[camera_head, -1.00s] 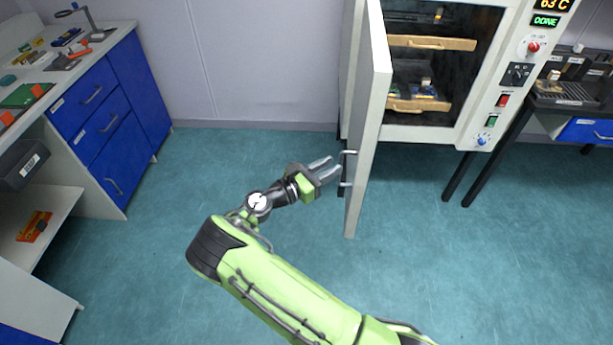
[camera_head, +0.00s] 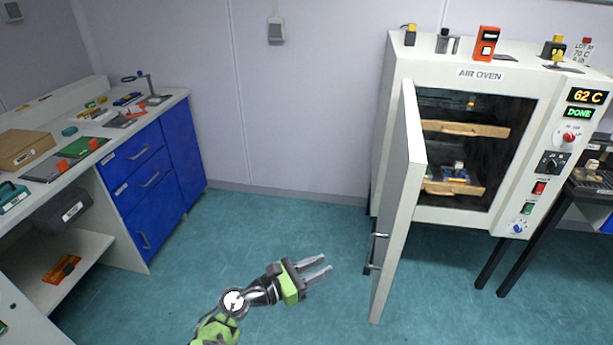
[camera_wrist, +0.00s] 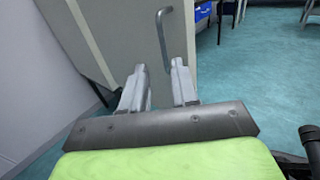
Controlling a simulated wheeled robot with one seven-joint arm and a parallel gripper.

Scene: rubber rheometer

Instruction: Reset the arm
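My gripper (camera_head: 318,267) is in the head view at the lower middle, out over the floor, to the left of the oven door. Its two fingers are apart and nothing is between them. In the wrist view my gripper (camera_wrist: 158,85) also shows open fingers, with the grey door and its handle (camera_wrist: 164,40) beyond the fingertips. The air oven (camera_head: 480,73) stands at the right with its door (camera_head: 400,215) swung open toward me. The door handle (camera_head: 376,252) is to the right of my fingertips, and a gap shows between them in the head view.
Inside the oven are wooden-fronted shelves (camera_head: 465,128); its display (camera_head: 587,96) reads 62 C and DONE. A blue-drawer bench (camera_head: 150,180) with tools and boxes stands at the left. The floor (camera_head: 240,225) between bench and oven is clear.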

